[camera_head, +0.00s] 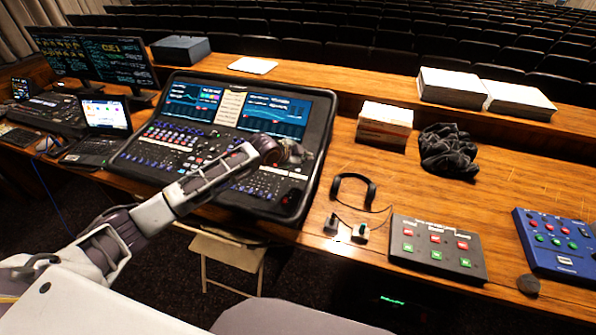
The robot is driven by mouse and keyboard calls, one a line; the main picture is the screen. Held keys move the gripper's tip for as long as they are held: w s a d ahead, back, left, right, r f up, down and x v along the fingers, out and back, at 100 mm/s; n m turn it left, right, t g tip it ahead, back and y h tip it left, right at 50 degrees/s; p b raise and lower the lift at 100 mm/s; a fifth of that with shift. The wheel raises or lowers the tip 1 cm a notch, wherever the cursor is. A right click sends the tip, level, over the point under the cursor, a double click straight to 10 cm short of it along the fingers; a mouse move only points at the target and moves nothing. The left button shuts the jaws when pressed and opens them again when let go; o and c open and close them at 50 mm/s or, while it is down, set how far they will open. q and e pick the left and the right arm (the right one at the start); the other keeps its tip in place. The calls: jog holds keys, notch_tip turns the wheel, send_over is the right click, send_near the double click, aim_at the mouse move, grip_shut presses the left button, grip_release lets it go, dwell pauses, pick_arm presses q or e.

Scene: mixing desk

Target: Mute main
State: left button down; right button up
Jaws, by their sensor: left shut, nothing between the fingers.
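The mixing desk (318,135) is a large black console with two lit screens at the top and rows of small knobs and buttons below. My left arm reaches across it from the lower left. My left gripper (292,154) is over the right part of the desk, just below the right screen. It is shut and empty. I cannot tell whether it touches the surface. The arm and gripper hide part of the controls. Button labels are too small to read, so I cannot pick out the main mute. My right gripper is not in view.
Right of the desk are a headset (353,183), a grey button box (437,247) with red and green buttons, and a blue box (558,247). A black cloth (447,150) and paper stacks (385,122) lie behind. A laptop (98,130) stands left. A folding chair (228,250) is below.

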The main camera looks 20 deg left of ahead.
aim_at(298, 170)
pick_arm(q)
jog(key=shift+w+a+r, duration=0.45)
jog(key=shift+w+a, duration=0.2)
jog(key=shift+w+a+r, duration=0.45)
jog(key=shift+w+a, duration=0.15)
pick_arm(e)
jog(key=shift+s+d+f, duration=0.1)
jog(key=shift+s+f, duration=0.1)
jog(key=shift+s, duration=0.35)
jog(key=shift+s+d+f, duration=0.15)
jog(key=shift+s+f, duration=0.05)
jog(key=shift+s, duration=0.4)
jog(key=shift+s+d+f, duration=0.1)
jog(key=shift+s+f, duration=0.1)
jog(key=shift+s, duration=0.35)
pick_arm(q)
jog(key=shift+f, duration=0.2)
jog(key=shift+w+f+b, duration=0.2)
jog(key=shift+f+b, duration=0.9)
jog(key=shift+f, duration=0.9)
jog(key=shift+w+f+b, duration=0.1)
jog(key=shift+f+b, duration=0.85)
jog(key=shift+b, duration=0.05)
jog(key=shift+w+f+b, duration=0.15)
jog(key=shift+f+b, duration=0.4)
jog(key=shift+f, duration=0.65)
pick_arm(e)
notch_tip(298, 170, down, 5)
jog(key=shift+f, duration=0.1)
